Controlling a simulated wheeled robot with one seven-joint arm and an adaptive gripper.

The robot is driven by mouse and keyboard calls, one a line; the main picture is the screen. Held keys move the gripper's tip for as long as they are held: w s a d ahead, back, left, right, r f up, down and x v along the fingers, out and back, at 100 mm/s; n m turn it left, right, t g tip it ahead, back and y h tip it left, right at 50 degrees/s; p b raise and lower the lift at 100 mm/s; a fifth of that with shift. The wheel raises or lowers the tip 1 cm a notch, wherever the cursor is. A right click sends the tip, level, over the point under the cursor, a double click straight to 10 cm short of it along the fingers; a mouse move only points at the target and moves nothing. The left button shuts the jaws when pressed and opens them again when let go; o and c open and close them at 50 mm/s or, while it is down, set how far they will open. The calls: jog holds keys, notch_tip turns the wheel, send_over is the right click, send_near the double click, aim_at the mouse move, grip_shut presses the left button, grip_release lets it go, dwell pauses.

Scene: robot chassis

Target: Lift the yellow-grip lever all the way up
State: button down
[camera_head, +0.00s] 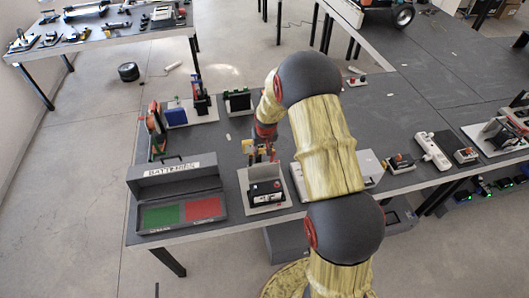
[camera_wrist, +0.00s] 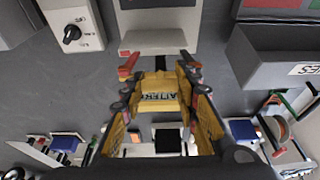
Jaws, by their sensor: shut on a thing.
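The yellow grip (camera_wrist: 158,103) of the lever lies between the two fingers of my gripper (camera_wrist: 160,66) in the wrist view. My gripper is shut on it. Dark lettering shows on the grip, and a short dark rod (camera_wrist: 160,63) runs from it toward a pale base plate (camera_wrist: 152,41).
The grey "BATTERIES" box (camera_head: 172,177), with green and red pads, stands left of the device. It also shows at the wrist view's right (camera_wrist: 275,55). A panel with a black knob (camera_wrist: 72,35) is at the wrist view's upper left. Bare tabletop (camera_head: 225,137) lies behind the batteries box.

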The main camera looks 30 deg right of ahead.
jog(key=shift+w+d+r+p, duration=0.15)
jog(key=shift+w+p, duration=0.05)
jog(key=shift+w, duration=0.35)
jog(key=shift+w+d+r+p, duration=0.1)
jog(key=shift+w+d+p, duration=0.05)
jog(key=shift+w, duration=0.35)
jog(key=c, duration=1.3)
grip_release()
jog(key=shift+f, duration=0.1)
jog(key=v, duration=1.2)
